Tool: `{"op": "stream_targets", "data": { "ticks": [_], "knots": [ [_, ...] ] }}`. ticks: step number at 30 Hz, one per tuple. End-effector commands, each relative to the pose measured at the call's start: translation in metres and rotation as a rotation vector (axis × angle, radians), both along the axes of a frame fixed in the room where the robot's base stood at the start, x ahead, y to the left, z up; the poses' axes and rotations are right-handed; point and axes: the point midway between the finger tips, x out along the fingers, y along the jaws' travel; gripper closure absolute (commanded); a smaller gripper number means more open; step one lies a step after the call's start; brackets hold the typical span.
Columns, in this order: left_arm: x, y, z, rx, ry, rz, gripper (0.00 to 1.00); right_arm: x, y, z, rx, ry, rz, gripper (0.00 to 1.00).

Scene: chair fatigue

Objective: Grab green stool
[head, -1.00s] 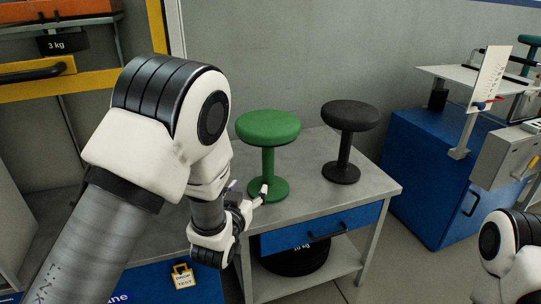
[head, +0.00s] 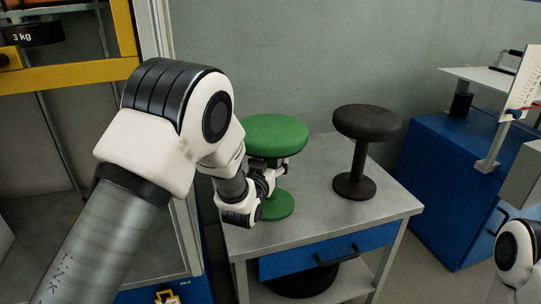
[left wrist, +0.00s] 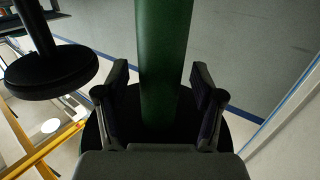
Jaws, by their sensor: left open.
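The green stool (head: 277,130) stands upright on the grey table, with a round seat, a thin stem and a round base. My left gripper (head: 275,175) is at the stem, just below the seat. In the left wrist view my left gripper (left wrist: 160,105) is open, with the green stem (left wrist: 165,60) between its two fingers. Gaps show between the stem and both fingers. The arm hides part of the stem in the head view. Only a piece of my right arm shows at the lower right edge; its gripper is out of view.
A black stool (head: 366,122) stands on the same table (head: 335,225), right of the green one. A blue cabinet (head: 445,170) with equipment on top is at the right. A yellow-framed rig (head: 75,75) is at the left. The table's front right is clear.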

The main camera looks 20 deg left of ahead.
Motion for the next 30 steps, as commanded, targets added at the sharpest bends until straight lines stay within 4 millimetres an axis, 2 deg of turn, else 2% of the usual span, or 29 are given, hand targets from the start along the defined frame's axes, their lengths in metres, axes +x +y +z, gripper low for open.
{"op": "stream_targets", "data": {
  "ticks": [2, 8, 20, 30],
  "knots": [
    [0.0, 0.0, 0.0, 0.0, 0.0, 0.0, 0.32, 0.0, 0.0, 0.0, 0.0, 0.0, 0.0, 0.6],
    [0.0, 0.0, 0.0, 0.0, 0.0, 0.0, 0.99, 0.0, 0.0, 0.0, 0.0, 0.0, 0.0, 0.6],
    [0.001, 0.0, 0.005, 0.0, -0.006, 0.0, 1.0, 0.0, 0.0, 0.002, 0.0, 0.0, 0.0, 0.6],
    [0.009, 0.002, 0.033, 0.0, -0.008, -0.001, 1.0, 0.0, 0.0, 0.024, 0.0, 0.0, 0.0, 0.6]
  ]
}}
